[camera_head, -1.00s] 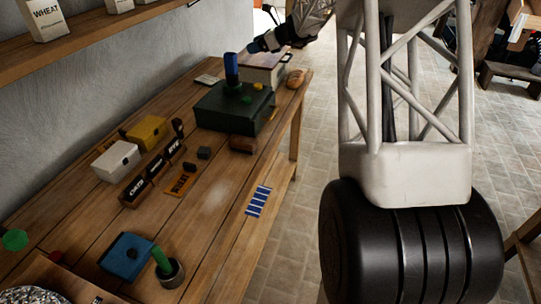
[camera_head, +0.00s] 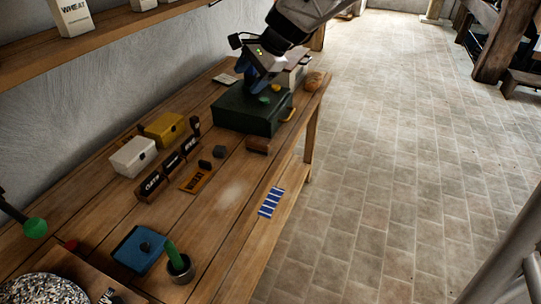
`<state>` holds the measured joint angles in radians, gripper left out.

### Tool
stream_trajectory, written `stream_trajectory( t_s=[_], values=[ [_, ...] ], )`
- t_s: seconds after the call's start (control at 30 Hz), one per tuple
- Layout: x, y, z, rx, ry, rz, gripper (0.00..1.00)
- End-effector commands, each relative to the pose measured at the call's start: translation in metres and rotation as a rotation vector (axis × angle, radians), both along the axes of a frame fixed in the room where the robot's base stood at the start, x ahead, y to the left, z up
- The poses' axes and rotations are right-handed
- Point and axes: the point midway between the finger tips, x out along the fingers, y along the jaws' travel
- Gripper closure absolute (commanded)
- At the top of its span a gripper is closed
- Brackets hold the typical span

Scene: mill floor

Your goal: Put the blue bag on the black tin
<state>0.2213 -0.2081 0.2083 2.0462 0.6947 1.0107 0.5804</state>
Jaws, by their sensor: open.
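My gripper (camera_head: 260,77) is open, pointing down over the lid of a dark green box (camera_head: 248,115) at the far end of the bench. Blue parts show at its tips; I cannot tell whether they are fingers or a blue thing between them. No blue object is plainly a bag. A blue-and-white striped piece (camera_head: 271,202) lies near the right edge.
White (camera_head: 132,157) and yellow (camera_head: 165,129) boxes stand by the wall, behind a labelled wooden rack (camera_head: 170,165). A bread-like lump (camera_head: 315,79) and a pale box sit at the far end. A shelf runs along the wall above.

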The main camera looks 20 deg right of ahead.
Motion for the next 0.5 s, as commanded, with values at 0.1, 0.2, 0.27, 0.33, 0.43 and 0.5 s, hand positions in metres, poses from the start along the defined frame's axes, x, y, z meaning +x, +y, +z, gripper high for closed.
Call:
stream_trajectory(
  t_s=[0.1, 0.2, 0.27, 0.33, 0.43, 0.5],
  values=[
    [-0.041, 0.014, -0.001, -0.098, -0.034, 0.117, 0.37],
    [-0.074, 0.023, -0.005, -0.179, -0.060, 0.218, 0.37],
    [-0.094, 0.026, -0.007, -0.229, -0.075, 0.279, 0.37],
    [-0.116, 0.031, -0.011, -0.285, -0.092, 0.351, 0.37],
    [-0.148, 0.035, -0.017, -0.365, -0.116, 0.455, 0.37],
    [-0.170, 0.037, -0.021, -0.420, -0.132, 0.528, 0.37]
  ],
)
